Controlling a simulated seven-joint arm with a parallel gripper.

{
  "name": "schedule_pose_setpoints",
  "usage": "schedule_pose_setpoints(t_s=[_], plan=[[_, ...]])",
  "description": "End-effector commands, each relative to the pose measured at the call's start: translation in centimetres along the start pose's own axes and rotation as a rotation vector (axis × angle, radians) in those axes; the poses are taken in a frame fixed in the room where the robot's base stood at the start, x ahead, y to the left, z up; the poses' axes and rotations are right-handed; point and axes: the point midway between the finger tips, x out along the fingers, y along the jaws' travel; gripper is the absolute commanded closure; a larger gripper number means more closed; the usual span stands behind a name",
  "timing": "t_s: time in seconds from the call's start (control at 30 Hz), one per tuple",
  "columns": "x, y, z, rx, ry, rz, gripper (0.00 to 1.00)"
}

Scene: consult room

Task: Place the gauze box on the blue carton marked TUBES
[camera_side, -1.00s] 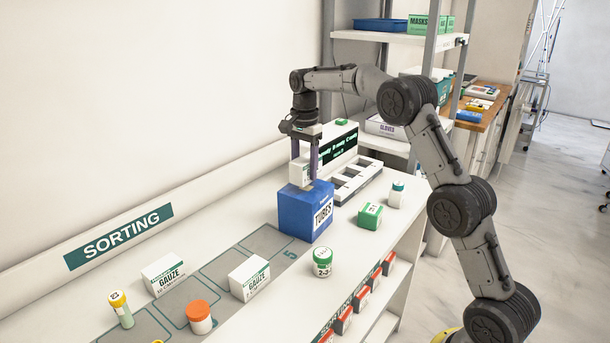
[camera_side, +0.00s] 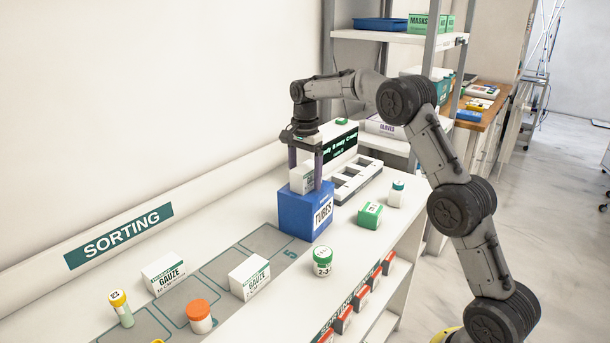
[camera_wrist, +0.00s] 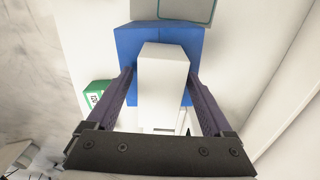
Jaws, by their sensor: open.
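The blue carton marked TUBES (camera_side: 300,213) stands on the white bench at the end of the grey marked strip, and it also shows in the wrist view (camera_wrist: 128,45). A white gauze box (camera_side: 299,180) rests on top of it; in the wrist view the box (camera_wrist: 163,85) lies over the carton's top. My gripper (camera_side: 305,186) is open, with one finger on either side of the box; it also shows in the wrist view (camera_wrist: 160,90). Two more white GAUZE boxes, one (camera_side: 163,274) near the SORTING sign and one (camera_side: 249,278) on the strip, stand nearer the camera.
A white slotted rack (camera_side: 357,180) and a display (camera_side: 338,147) stand behind the carton. A green box (camera_side: 370,215), a green-lidded jar (camera_side: 322,262) and a white bottle (camera_side: 396,194) stand to its right. An orange-lidded jar (camera_side: 199,317) is at the front.

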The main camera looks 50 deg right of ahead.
Motion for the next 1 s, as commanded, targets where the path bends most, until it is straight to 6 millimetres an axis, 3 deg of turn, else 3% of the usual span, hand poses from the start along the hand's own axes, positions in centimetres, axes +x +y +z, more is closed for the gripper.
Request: schedule_pose_setpoints(t_s=[0.27,0.7,1.0], plan=[[-2.0,-0.1,0.0,0.000,0.001,-0.004,0.15],[-10.3,-0.1,0.0,0.000,0.001,-0.002,0.15],[-12.2,0.0,0.0,0.000,0.000,0.000,0.15]])
